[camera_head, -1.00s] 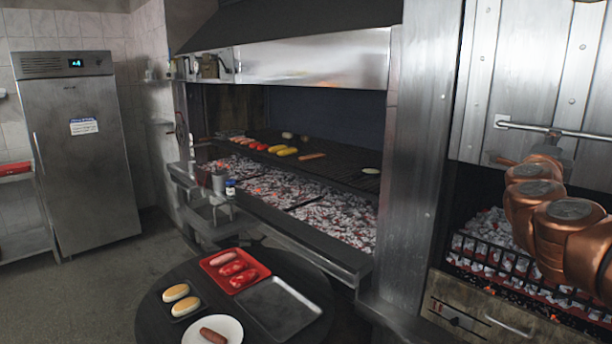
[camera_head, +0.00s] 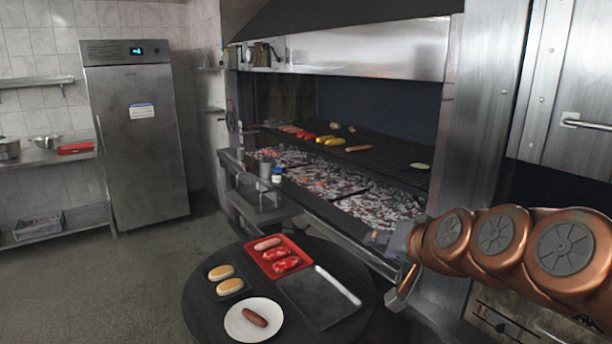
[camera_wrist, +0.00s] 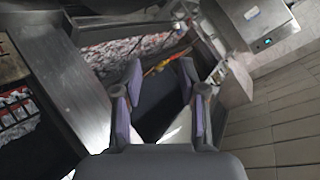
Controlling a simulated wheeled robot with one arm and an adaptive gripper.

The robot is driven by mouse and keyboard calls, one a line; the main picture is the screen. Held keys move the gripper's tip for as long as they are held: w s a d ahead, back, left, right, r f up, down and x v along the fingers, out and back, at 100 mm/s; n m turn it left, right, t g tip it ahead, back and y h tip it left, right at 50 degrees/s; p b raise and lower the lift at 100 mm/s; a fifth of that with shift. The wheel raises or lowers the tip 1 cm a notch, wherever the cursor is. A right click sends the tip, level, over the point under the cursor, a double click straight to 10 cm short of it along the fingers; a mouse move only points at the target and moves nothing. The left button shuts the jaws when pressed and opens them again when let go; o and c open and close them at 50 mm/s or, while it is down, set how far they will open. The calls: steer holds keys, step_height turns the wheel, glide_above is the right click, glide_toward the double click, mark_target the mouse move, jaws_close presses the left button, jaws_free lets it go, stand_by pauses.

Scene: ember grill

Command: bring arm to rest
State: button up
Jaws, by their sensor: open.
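My copper-coloured arm (camera_head: 495,240) reaches in from the right edge of the head view, in front of the steel pillar beside the grill. My gripper shows in the wrist view (camera_wrist: 158,95) with its two purple-grey fingers spread apart. Nothing is between the fingers. In the head view the gripper end is partly hidden by the arm and lies right of the round dark table (camera_head: 205,305), apart from the food there.
The table bears a red tray (camera_head: 254,258) with raw meat, a grey tray (camera_head: 312,308), buns (camera_head: 221,272) and a white plate (camera_head: 233,325) with a sausage. The charcoal grill (camera_head: 375,170) stands behind. A steel fridge (camera_head: 145,165) stands left, with free floor (camera_head: 120,280) before it.

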steer(key=s+a+f+n+g, duration=0.25)
steer(key=s+f+g, duration=0.35)
steer(key=s+f, duration=0.55)
steer(key=s+d+f+n+g+h, duration=0.1)
steer(key=s+d+f+g+h, duration=0.1)
steer(key=s, duration=0.8)
steer(key=s+d+f+g+h, duration=0.1)
steer(key=s+d+f+g, duration=0.3)
steer(key=s, duration=0.6)
steer(key=shift+s+f+n+g+h, duration=0.35)
steer(key=shift+s+g+h, duration=0.05)
steer(key=shift+d, duration=0.2)
